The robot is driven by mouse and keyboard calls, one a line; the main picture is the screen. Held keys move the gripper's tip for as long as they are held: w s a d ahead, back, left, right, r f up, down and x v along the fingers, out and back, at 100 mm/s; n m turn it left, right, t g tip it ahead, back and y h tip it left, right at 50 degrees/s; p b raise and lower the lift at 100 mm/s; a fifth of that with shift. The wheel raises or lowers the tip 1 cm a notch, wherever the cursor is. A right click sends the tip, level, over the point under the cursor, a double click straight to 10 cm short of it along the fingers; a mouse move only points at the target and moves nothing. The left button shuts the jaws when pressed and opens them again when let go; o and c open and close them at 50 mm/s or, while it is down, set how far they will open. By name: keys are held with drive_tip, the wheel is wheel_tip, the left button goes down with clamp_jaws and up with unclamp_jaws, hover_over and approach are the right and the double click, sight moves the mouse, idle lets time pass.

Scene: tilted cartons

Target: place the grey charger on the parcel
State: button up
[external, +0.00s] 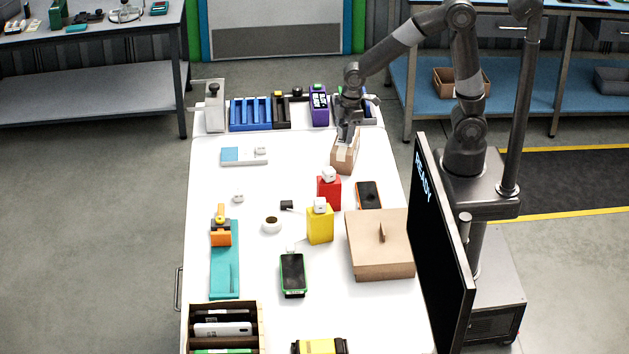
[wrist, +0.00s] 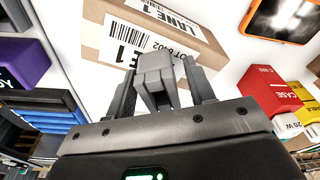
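The parcel (external: 344,157) is a brown carton with white labels near the back right of the white table. In the wrist view the parcel (wrist: 150,35) sits tilted across the top, with "LANE 1" on its label. My gripper (external: 347,132) is right above the parcel, pointing down. In the wrist view my gripper (wrist: 158,85) has its two fingers on either side of the grey charger (wrist: 155,70), a small grey block, and is shut on it. The charger overlaps the parcel's near edge in that view. I cannot tell whether they touch.
A red case (external: 328,190) and a yellow case (external: 320,223) with white chargers on top stand in front of the parcel. An orange-edged phone (external: 368,195) and a larger carton (external: 380,250) lie nearby. Blue racks (external: 250,113) and a purple box (external: 319,105) line the back.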

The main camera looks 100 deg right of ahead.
drive_tip(key=r, duration=0.3)
drive_tip(key=s+r, duration=0.1)
drive_tip(key=r, duration=0.7)
drive_tip(key=shift+s+d, duration=0.25)
drive_tip(key=shift+d, duration=0.05)
drive_tip(key=s+a+r+m+t, duration=0.1)
drive_tip(key=s+r+m+t, duration=0.1)
drive_tip(key=s, duration=0.6)
drive_tip(key=s+a+r+m+t, duration=0.1)
drive_tip(key=s+r+m+t, duration=0.1)
drive_tip(key=s, duration=0.6)
drive_tip(key=shift+s+a+h, duration=0.25)
drive_tip(key=shift+s+h, duration=0.15)
